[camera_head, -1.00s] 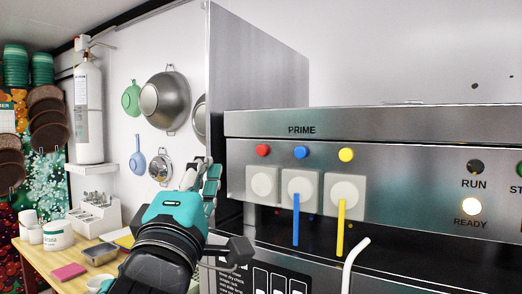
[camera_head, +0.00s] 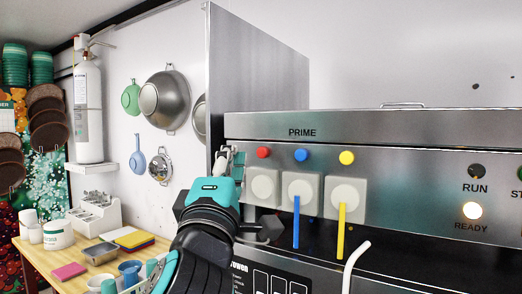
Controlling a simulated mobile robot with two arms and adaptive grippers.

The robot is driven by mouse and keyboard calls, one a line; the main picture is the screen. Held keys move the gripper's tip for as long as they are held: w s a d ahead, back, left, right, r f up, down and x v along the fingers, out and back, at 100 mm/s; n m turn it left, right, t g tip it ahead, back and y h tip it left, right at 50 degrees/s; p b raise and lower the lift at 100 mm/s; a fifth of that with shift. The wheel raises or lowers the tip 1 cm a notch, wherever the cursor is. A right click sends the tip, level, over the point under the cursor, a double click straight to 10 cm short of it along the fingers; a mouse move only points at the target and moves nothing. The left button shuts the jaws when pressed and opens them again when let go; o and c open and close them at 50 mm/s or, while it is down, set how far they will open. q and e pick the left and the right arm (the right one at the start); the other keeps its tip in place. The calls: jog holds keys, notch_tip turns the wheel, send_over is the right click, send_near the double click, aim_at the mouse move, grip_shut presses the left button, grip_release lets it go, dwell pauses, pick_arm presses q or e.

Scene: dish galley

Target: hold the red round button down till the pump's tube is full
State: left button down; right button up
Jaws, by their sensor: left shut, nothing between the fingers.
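The red round button (camera_head: 263,152) is at the left end of a row under the word PRIME on the steel machine front. A pale square pump (camera_head: 264,186) with a round face sits below it. No coloured tube shows under that pump; my left wrist covers part of that area. My left gripper (camera_head: 238,158) is shut and empty, just left of the red button. It looks apart from the button, which is not covered. My right gripper is not in view.
A blue button (camera_head: 301,154) and a yellow button (camera_head: 346,158) sit to the right, above pumps with a blue tube (camera_head: 296,222) and a yellow tube (camera_head: 341,229). The READY lamp (camera_head: 472,210) is lit; the RUN lamp (camera_head: 476,171) is dark. A white spout (camera_head: 354,262) stands lower down.

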aim_at(262, 152)
pick_arm(q)
jog(key=shift+w+d+b, duration=0.4)
jog(key=shift+w+d, duration=0.65)
jog(key=shift+w, duration=0.25)
jog(key=shift+w, duration=0.1)
dwell(0.5)
jog(key=shift+w+d+b, duration=0.1)
jog(key=shift+b, duration=0.2)
jog(key=shift+w+d, duration=0.1)
jog(key=shift+w, duration=0.05)
